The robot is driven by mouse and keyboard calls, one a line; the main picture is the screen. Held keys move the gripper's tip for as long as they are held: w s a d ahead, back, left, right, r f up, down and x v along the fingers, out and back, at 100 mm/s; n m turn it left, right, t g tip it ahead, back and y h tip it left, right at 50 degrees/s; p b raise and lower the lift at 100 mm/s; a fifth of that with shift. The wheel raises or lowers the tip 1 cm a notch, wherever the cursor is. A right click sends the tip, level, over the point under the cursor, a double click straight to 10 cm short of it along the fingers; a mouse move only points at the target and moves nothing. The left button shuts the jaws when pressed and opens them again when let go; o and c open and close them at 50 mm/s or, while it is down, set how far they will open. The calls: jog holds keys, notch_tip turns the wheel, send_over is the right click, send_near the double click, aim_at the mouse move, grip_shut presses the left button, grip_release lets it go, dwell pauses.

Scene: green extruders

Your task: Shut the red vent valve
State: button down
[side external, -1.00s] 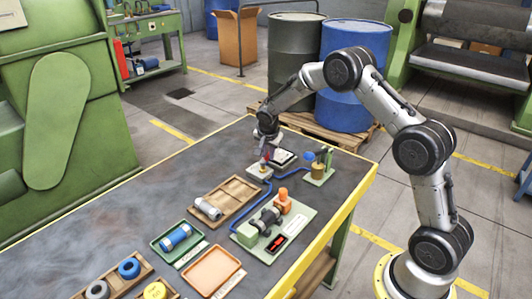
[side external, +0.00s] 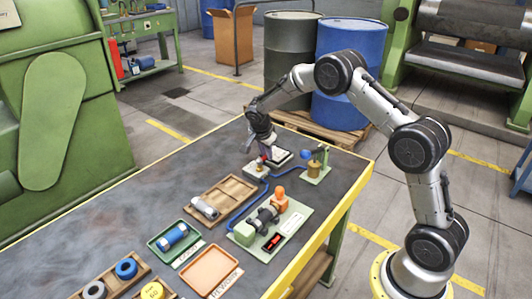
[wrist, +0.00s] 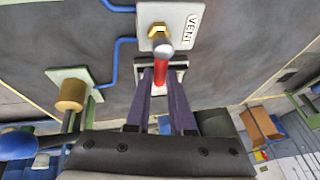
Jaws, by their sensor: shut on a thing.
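The red vent valve sits on a pale plate (wrist: 180,14) marked VENT in the wrist view. It has a brass fitting (wrist: 158,32), a silver hub and a red lever (wrist: 161,76). The lever runs from the hub toward my gripper (wrist: 161,78), whose two dark fingers are shut on it, one on each side. In the side external view my gripper (side external: 262,154) is tilted over the vent plate (side external: 254,171) at the far part of the bench. The fingers and wrist hide much of the lever there.
A dark-framed box (side external: 281,157) stands close behind the plate. A brass fitting (side external: 314,169) with a blue-knobbed lever (side external: 305,155) stands to the right. Blue tubing (side external: 243,212) runs along the bench. A wooden tray (side external: 222,203) and green pump plate (side external: 283,230) lie nearer.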

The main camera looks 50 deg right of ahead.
jog(key=c, duration=0.8)
grip_release()
jog(key=v, duration=1.3)
jog(key=shift+s+a+r, duration=0.15)
jog(key=shift+r, duration=0.15)
